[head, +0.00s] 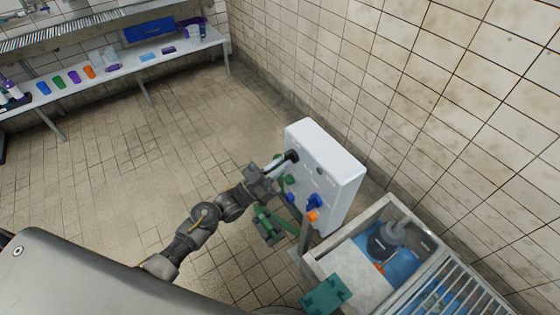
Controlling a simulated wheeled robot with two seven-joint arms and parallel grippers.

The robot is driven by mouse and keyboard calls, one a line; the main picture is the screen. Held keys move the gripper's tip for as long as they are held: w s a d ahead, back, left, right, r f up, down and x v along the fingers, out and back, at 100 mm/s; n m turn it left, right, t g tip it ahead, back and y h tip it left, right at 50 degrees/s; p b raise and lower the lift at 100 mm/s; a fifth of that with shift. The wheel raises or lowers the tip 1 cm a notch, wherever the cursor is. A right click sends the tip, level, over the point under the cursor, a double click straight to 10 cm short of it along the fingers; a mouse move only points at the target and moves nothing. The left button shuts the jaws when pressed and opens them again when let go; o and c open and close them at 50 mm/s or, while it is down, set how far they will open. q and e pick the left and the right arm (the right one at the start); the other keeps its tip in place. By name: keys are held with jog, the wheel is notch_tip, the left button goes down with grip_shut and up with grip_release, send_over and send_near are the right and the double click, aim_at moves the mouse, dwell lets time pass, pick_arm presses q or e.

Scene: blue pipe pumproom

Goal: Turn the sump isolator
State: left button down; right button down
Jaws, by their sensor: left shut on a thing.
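A white box panel (335,165) stands by the tiled wall, right of the picture's middle. A dark handle (292,156) sticks out of its upper left face; it appears to be the sump isolator, though no label is readable. My left gripper (277,169) is at this handle and shut on it. The gripper hides part of the handle, so its exact angle is hard to tell. My right gripper is not in view.
A blue knob (314,202) and an orange part (312,216) sit lower on the panel. A pale sump basin (330,257) with blue inside stands below right, beside a metal grating (450,292). A shelf (130,66) with coloured cups runs along the back left.

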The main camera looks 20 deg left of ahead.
pick_arm(q)
jog(key=shift+n+t, duration=0.3)
jog(key=shift+n, duration=0.3)
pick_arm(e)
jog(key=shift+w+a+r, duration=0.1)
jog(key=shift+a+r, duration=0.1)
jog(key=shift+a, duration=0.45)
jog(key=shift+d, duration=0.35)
pick_arm(q)
jog(key=c, duration=1.5)
grip_release()
jog(key=shift+y, duration=0.3)
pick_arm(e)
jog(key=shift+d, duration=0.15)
